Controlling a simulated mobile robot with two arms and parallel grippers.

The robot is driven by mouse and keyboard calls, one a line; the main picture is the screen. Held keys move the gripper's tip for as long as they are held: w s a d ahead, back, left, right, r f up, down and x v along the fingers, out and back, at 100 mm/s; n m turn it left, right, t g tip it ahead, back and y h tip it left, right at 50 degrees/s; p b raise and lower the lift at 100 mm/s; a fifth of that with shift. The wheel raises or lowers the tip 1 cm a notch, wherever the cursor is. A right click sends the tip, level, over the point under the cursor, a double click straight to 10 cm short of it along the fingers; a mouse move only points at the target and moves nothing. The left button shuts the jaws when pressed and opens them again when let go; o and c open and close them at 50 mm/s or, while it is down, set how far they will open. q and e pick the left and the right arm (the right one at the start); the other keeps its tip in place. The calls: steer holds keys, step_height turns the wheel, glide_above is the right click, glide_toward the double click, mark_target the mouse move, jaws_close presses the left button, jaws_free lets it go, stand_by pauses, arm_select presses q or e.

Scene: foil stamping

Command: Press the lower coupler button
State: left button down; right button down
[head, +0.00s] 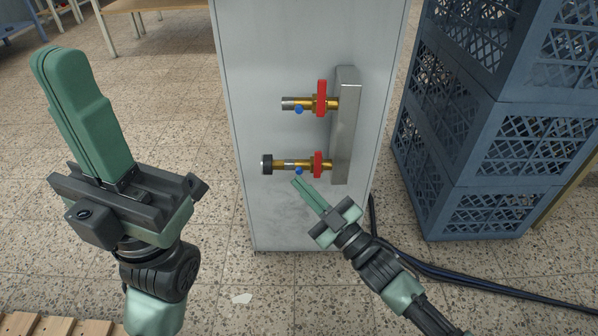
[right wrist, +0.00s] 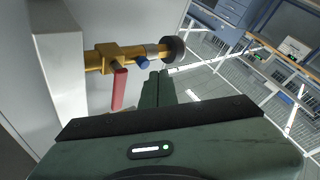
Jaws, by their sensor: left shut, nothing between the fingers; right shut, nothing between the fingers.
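Two brass couplers stick out to the left from a grey metal manifold (head: 346,125) on a pale cabinet. The upper coupler (head: 304,104) has a red handle and a blue button (head: 299,110). The lower coupler (head: 285,164) has a red handle (head: 318,165), a blue button (head: 298,171) and a black end piece (head: 267,164). My right gripper (head: 296,183) is shut and empty, its tips just below the lower button. In the right wrist view the tips (right wrist: 158,73) are close to the blue button (right wrist: 142,63); contact cannot be told. My left gripper (head: 55,55) is shut and empty, left of the cabinet.
The cabinet (head: 270,210) stands on a speckled tile floor. Stacked blue crates (head: 480,165) stand to its right. Dark cables (head: 450,280) run on the floor below them. The space between my left gripper and the cabinet is clear.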

steer(key=shift+w, duration=0.1)
steer(key=shift+w, duration=0.3)
steer(key=shift+w, duration=0.2)
stand_by(0.4)
steer(key=shift+w, duration=0.25)
stand_by(1.2)
